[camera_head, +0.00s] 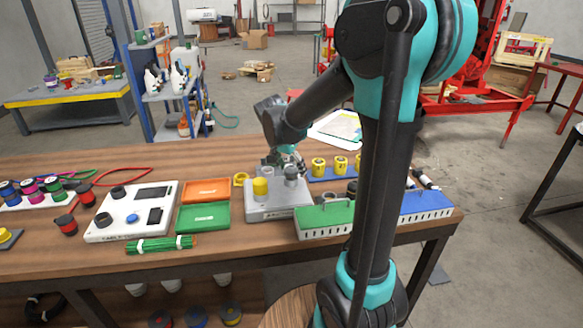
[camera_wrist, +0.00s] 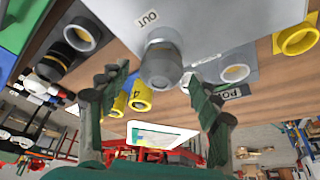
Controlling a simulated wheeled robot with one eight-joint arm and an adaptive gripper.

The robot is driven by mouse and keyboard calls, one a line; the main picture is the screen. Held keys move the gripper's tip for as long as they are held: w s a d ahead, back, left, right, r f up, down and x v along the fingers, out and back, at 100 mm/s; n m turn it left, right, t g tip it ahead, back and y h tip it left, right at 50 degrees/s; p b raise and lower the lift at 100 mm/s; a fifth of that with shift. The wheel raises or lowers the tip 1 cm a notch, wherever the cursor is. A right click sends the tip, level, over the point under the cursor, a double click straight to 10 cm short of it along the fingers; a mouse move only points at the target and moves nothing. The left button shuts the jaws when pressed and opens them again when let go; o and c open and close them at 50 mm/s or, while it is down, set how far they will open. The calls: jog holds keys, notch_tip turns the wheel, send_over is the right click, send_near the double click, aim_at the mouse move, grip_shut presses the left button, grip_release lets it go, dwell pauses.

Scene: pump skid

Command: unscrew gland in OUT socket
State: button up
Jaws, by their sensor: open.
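The grey gland (camera_wrist: 160,62) stands on the grey block (camera_wrist: 240,20) beside the OUT label (camera_wrist: 147,18) in the wrist view. In the head view a grey cylinder (camera_head: 291,175) stands on the grey block (camera_head: 280,213), right of a yellow one (camera_head: 260,188). My gripper (camera_wrist: 156,74) is open, with one finger on each side of the grey gland. The fingers look apart from it, but whether either touches is unclear. In the head view my gripper (camera_head: 285,158) is small, over the back of the block.
Several yellow fittings (camera_head: 318,167) stand behind the block. A green box (camera_head: 324,220) is close at the right, orange (camera_head: 206,190) and green trays (camera_head: 204,216) at the left. A white panel (camera_head: 130,211) lies farther left.

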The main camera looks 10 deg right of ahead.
jog(key=m+g, duration=0.1)
jog(key=m, duration=0.2)
jog(key=m+g+h, duration=0.1)
jog(key=m, duration=0.2)
jog(key=shift+m, duration=0.3)
jog(key=c, duration=1.2)
jog(key=n+t, duration=0.1)
jog(key=n, duration=0.3)
jog(key=shift+n+t+y, duration=0.4)
jog(key=shift+n+t, duration=0.05)
jog(key=shift+n, duration=0.85)
jog(key=shift+n+t+y, duration=0.4)
jog(key=shift+n+t, duration=0.05)
jog(key=shift+n, duration=0.85)
jog(key=o, duration=1.2)
